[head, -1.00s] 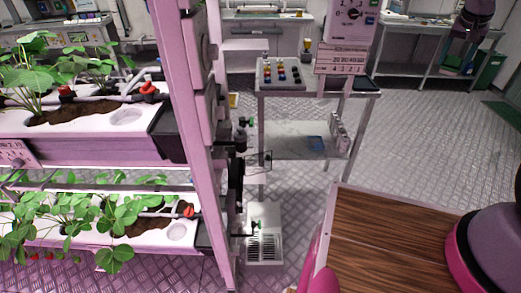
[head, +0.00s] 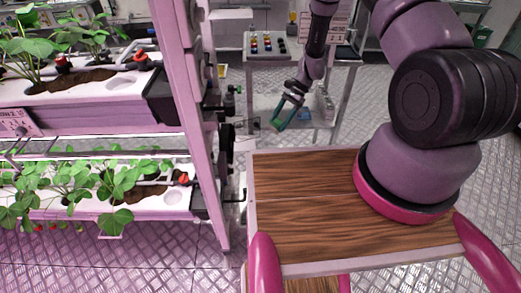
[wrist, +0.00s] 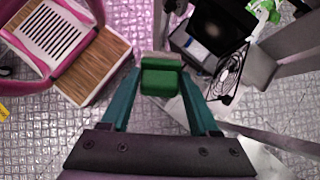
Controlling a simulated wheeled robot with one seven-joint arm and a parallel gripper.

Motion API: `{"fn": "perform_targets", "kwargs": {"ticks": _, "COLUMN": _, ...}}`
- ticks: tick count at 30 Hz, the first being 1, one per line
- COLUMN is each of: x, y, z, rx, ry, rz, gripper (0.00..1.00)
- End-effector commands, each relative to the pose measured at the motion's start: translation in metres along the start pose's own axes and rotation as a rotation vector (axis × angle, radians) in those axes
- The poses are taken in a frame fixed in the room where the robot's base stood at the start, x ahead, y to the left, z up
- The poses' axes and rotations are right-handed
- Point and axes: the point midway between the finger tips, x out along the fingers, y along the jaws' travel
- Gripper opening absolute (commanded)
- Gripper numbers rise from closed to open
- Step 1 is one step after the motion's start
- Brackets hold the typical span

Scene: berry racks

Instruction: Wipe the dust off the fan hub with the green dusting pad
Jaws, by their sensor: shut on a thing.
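My gripper (wrist: 162,90) has teal fingers shut on the green dusting pad (wrist: 162,82), which sits between the fingertips with a grey-brown upper part. In the head view my gripper (head: 287,112) hangs in the air right of the rack, with the pad (head: 277,123) at its tip. A black-framed round fan (wrist: 228,78) shows right of the pad in the wrist view, seen at a slant. The pad is apart from it. The fan hub is small in the picture and I cannot make out dust on it.
The planted rack (head: 205,120) with its pink post stands at left. A dark trough end (wrist: 210,30) is beside the fan. A grey side table (head: 262,60) with coloured knobs stands behind my gripper. Open metal floor (head: 400,75) lies to the right.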

Motion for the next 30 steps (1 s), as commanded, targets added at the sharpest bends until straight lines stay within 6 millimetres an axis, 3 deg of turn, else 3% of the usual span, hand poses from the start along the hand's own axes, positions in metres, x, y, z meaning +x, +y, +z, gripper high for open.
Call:
{"fn": "perform_targets", "kwargs": {"ticks": 1, "x": 0.026, "y": 0.002, "z": -0.004, "rx": 0.063, "ry": -0.084, "rz": -0.043, "gripper": 0.17}}
{"fn": "perform_targets", "kwargs": {"ticks": 3, "x": 0.056, "y": -0.001, "z": -0.005, "rx": 0.138, "ry": -0.193, "rz": -0.122, "gripper": 0.17}}
{"fn": "perform_targets", "kwargs": {"ticks": 9, "x": 0.118, "y": -0.011, "z": -0.012, "rx": 0.297, "ry": -0.394, "rz": -0.351, "gripper": 0.17}}
{"fn": "perform_targets", "kwargs": {"ticks": 13, "x": 0.138, "y": -0.015, "z": -0.017, "rx": 0.349, "ry": -0.451, "rz": -0.451, "gripper": 0.17}}
{"fn": "perform_targets", "kwargs": {"ticks": 19, "x": 0.148, "y": -0.019, "z": -0.019, "rx": 0.373, "ry": -0.476, "rz": -0.506, "gripper": 0.17}}
{"fn": "perform_targets", "kwargs": {"ticks": 30, "x": 0.166, "y": -0.039, "z": 0.004, "rx": 0.371, "ry": -0.475, "rz": -0.503, "gripper": 0.17}}
